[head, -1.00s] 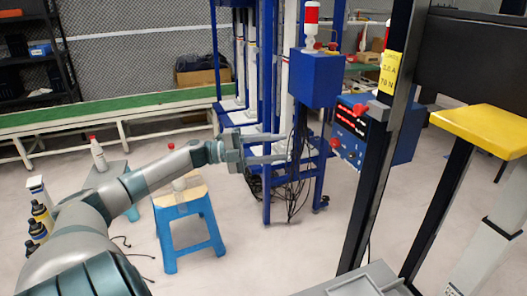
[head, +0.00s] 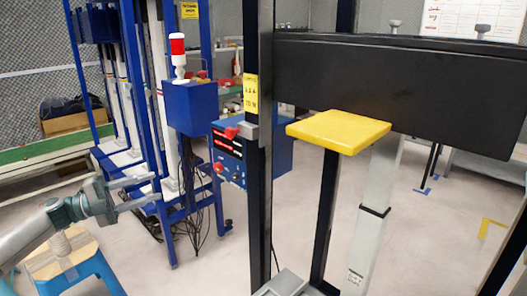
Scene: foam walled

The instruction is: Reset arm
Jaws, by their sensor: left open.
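My left arm comes in from the lower left of the head view. My left gripper (head: 133,193) is open, its two fingers apart and pointing right, with nothing between them. In the picture it overlaps the lower part of the blue frame rack, and I cannot tell the gap between them. A blue stool (head: 95,268) with a wooden top is below the gripper, with a small pale object (head: 61,244) on it. My right gripper is not in view.
A blue box with a red-and-white signal light (head: 178,48) and a blue control panel (head: 228,155) stand right of the gripper. A black post (head: 258,190), a yellow pad (head: 338,131) and a wide black panel (head: 400,90) fill the centre and right. Open floor (head: 440,235) shows at the right.

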